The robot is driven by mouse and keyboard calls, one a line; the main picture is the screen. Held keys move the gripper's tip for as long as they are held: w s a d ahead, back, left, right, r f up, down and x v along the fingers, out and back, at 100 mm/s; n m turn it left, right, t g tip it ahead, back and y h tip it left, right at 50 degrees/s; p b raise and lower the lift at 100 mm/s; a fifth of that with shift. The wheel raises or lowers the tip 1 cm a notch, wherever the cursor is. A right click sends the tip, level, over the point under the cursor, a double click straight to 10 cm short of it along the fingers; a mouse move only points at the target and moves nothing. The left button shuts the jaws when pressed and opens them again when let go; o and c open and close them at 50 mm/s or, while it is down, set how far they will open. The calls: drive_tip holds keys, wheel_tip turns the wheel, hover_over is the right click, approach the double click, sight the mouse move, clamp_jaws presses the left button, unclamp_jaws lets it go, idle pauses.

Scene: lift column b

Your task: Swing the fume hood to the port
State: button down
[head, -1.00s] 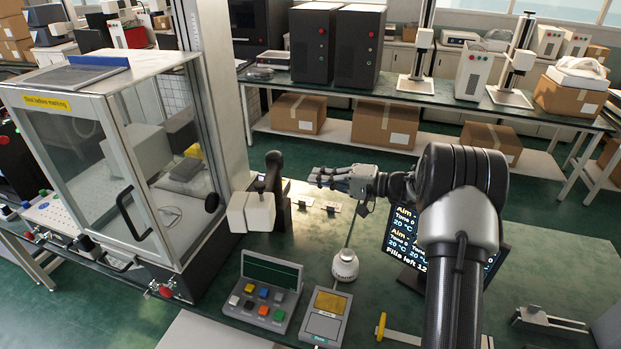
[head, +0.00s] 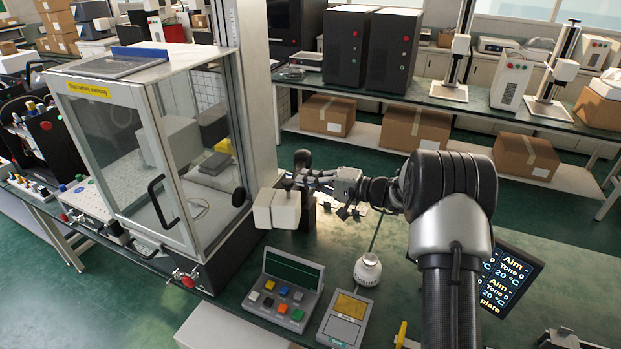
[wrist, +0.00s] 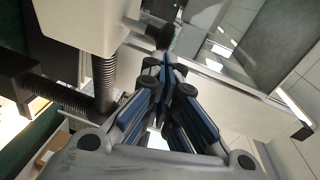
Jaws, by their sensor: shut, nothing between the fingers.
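A cream-white two-part box (head: 277,208), which looks like the fume hood, sits beside a dark upright post (head: 305,205) at the right of the glass cabinet. My gripper (head: 300,180) is at the post, close to the box's right side. In the wrist view my gripper (wrist: 170,88) is shut and empty, its blue-lined fingers together. A dark round fitting (head: 239,196) on the cabinet's side may be the port.
The glass cabinet (head: 130,85) stands left, its door handle facing front. A keypad console (head: 283,290), a yellow-screened device (head: 345,318) and a white round pot (head: 367,270) stand in front of the post. A display (head: 508,275) is right of my arm.

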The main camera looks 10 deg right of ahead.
sight(285, 183)
drive_tip(key=a+b, duration=0.2)
drive_tip(key=b, duration=0.1)
drive_tip(key=w+a+b, duration=0.1)
drive_tip(key=a+b, duration=0.2)
drive_tip(key=shift+w+a+f, duration=0.2)
drive_tip(key=shift+a, duration=0.1)
drive_tip(key=shift+w+a+r, duration=0.15)
drive_tip(key=shift+a+r, duration=0.05)
drive_tip(key=shift+a, duration=0.1)
drive_tip(key=shift+d, duration=0.1)
